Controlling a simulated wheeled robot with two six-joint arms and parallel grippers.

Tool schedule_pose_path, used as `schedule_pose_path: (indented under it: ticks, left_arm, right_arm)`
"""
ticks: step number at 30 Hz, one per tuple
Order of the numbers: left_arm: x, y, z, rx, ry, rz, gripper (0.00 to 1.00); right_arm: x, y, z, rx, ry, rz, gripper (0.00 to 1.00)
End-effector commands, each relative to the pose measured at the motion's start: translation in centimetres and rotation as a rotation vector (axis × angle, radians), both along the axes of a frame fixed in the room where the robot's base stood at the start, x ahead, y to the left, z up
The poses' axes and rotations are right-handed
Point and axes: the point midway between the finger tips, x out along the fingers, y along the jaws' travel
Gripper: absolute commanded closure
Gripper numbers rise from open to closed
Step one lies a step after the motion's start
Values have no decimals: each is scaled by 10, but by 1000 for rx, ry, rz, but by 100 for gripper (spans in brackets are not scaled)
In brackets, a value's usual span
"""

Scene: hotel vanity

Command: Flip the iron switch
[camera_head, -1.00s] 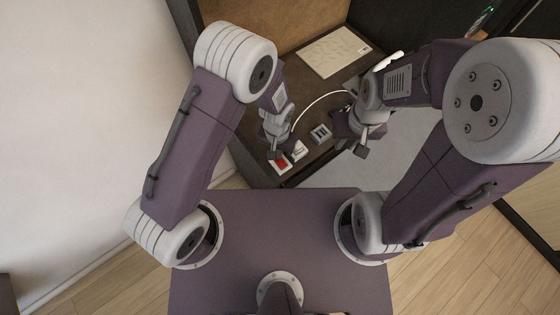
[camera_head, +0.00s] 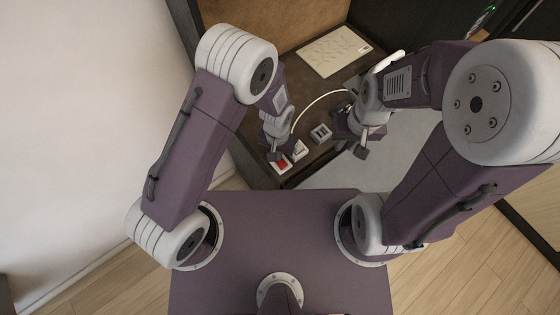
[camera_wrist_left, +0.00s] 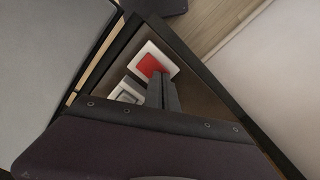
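A red rocker switch in a white frame (camera_head: 283,166) sits on the dark counter near its front left corner. It also shows in the left wrist view (camera_wrist_left: 149,66); no label on it is readable. My left gripper (camera_head: 275,156) is right by the switch at its upper left in the head view. In the left wrist view its dark fingers (camera_wrist_left: 162,92) lie together, shut and empty, with their tips over the edge of the red rocker. Whether they touch it I cannot tell. My right gripper (camera_head: 363,151) is off to the right, apart from the switch; its finger gap is unclear.
A white fitting (camera_head: 299,150) sits right beside the switch, and a grey one (camera_head: 321,133) is farther right. A white cord (camera_head: 318,101) curves across the counter. A pale patterned board (camera_head: 334,51) lies at the back. The white wall is at the left.

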Motion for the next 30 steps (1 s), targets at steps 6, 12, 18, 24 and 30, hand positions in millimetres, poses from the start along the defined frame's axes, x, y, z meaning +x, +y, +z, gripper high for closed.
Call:
schedule_pose_path:
  ticks: [6, 12, 18, 24, 30]
  left_arm:
    - [0, 0, 0, 0, 1, 0, 100]
    - [0, 0, 18, 0, 0, 0, 100]
    - [0, 0, 38, 0, 0, 0, 100]
    - [0, 0, 58, 0, 1, 0, 100]
    - [0, 0, 70, 0, 1, 0, 100]
  right_arm:
    - [0, 0, 0, 0, 0, 0, 80]
    - [0, 0, 16, 0, 0, 0, 80]
    - [0, 0, 33, 0, 0, 0, 80]
    - [0, 0, 50, 0, 0, 0, 80]
    - [0, 0, 61, 0, 0, 0, 80]
